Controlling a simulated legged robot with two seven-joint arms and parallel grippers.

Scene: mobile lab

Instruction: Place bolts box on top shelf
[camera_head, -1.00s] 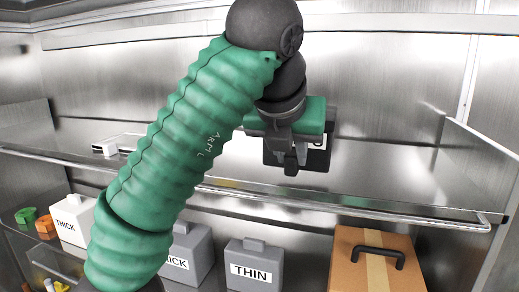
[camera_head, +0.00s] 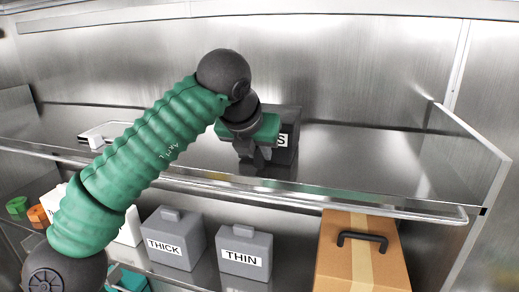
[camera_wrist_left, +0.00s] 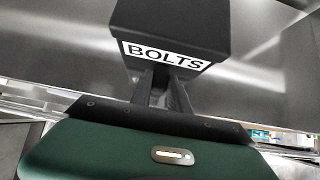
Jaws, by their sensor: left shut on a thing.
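The bolts box (camera_head: 289,120) is dark grey with a white label, partly hidden behind my left gripper in the head view. In the left wrist view the box (camera_wrist_left: 170,25) fills the top middle, its BOLTS label facing me. My left gripper (camera_head: 262,157) is shut on the box's near side; its two fingers (camera_wrist_left: 163,88) meet the box below the label. The box is over the top shelf (camera_head: 345,165), behind its front rail. I cannot tell whether its bottom touches the shelf. My right gripper is not in view.
A metal rail (camera_head: 330,203) runs along the shelf's front edge. A white object (camera_head: 97,138) lies at the shelf's left. Below stand grey boxes marked THICK (camera_head: 174,240) and THIN (camera_head: 244,250), and a brown case (camera_head: 362,255). The shelf's right part is clear.

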